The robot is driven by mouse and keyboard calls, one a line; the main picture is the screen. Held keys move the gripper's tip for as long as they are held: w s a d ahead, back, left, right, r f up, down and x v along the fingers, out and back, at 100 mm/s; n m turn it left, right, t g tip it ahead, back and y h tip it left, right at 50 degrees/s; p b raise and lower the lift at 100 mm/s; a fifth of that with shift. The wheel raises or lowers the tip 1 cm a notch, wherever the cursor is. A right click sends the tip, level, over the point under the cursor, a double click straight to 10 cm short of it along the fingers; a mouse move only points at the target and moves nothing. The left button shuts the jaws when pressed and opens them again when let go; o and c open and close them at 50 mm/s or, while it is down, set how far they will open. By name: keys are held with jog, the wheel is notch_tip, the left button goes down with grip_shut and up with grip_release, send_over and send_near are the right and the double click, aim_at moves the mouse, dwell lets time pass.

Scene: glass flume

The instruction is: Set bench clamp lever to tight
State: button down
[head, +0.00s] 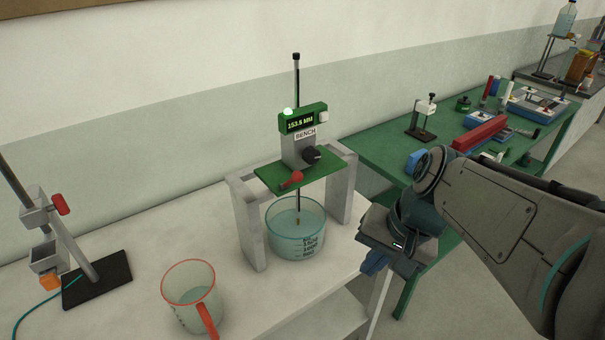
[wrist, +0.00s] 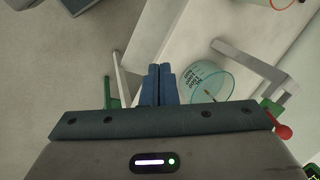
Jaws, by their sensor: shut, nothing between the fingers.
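The gauge stand labelled BENCH (head: 305,134) stands on the white bench in the head view, with a lit display reading 153.5 MM. Its red clamp lever (head: 291,180) sits at the front of the green plate (head: 270,172), pointing down-left. The lever's red end also shows at the right edge of the wrist view (wrist: 283,132). My gripper (head: 374,264) is right of the stand and lower than the lever, clear of it. In the wrist view its blue fingers (wrist: 158,72) are together and empty.
A glass beaker (head: 297,240) stands under the stand, between grey supports (head: 247,225). A red-rimmed jug (head: 190,285) is at the front. Another stand with a red knob (head: 60,204) is at left. A green table (head: 375,150) with several items lies behind my arm.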

jog(key=w+d+r+m+t+y+b, duration=0.2)
jog(key=w+m+y, duration=0.3)
jog(key=w, duration=0.3)
jog(key=w+d+r+m+t+y+b, duration=0.1)
jog(key=w+d+r+m+y, duration=0.1)
jog(key=w+m+y, duration=0.5)
jog(key=n+h+p, duration=0.1)
jog(key=n+p, duration=0.1)
jog(key=p, duration=0.1)
send_near(292, 182)
notch_tip(292, 182, down, 3)
jog(key=w+a, duration=0.2)
jog(key=w, duration=0.1)
jog(key=shift+s+a+r+p, duration=0.2)
jog(key=shift+a+r, duration=0.1)
jog(key=shift+a, duration=0.45)
jog(key=shift+s+a+r+p, duration=0.15)
jog(key=shift+a+r, duration=0.15)
jog(key=shift+a, duration=0.4)
jog(key=shift+w+d+r, duration=0.1)
jog(key=shift+r, duration=0.05)
